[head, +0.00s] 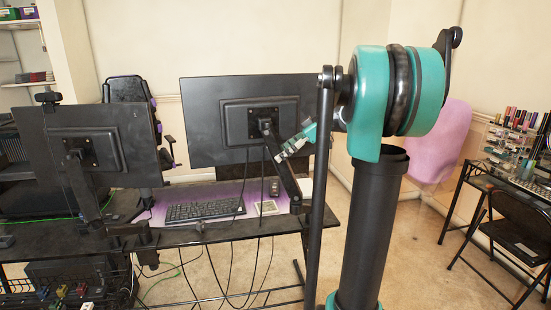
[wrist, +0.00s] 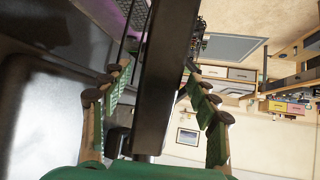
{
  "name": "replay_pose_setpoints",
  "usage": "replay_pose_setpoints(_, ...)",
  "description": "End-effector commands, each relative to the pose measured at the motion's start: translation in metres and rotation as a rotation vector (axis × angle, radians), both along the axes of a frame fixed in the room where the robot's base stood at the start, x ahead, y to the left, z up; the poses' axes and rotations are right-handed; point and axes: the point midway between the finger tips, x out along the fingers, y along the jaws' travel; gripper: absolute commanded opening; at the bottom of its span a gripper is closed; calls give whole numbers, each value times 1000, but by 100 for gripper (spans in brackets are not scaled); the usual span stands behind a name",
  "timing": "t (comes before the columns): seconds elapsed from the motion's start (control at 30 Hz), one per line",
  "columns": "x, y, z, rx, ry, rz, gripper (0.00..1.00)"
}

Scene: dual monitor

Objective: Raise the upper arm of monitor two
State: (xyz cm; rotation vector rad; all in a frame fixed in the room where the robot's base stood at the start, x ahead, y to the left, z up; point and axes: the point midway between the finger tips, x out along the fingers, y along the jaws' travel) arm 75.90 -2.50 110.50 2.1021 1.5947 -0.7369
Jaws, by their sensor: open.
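Two dark monitors show from behind in the head view: a left one (head: 88,143) and a right one (head: 214,115). No label shows which is monitor two. The right monitor's dark upper arm (head: 287,176) slopes down to the right from the mount at its back. My gripper (head: 291,146) is at that arm, just right of the mount. In the wrist view, my gripper (wrist: 155,70) is open, with a green-padded finger on each side of the dark arm bar (wrist: 160,75). Gaps show between the bar and the fingers; I see no clear contact.
The monitors stand over a black desk (head: 190,236) with a keyboard (head: 204,210) on a purple mat. Cables hang below the desk's near edge. A black chair (head: 128,92) is behind it. A side table (head: 497,178) with small bottles and a folding chair (head: 520,235) stand at right. Floor between is clear.

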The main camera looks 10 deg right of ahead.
Motion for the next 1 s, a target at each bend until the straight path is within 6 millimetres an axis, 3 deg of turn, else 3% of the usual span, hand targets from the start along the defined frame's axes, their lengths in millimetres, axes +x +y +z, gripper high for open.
replay_pose_setpoints(0.2, -9, -35, 28, 0, -1, -4, 60)
replay_pose_setpoints(0.4, -14, -53, 43, 0, 0, -2, 60)
replay_pose_setpoints(1.0, -16, -59, 48, 0, -1, -1, 60)
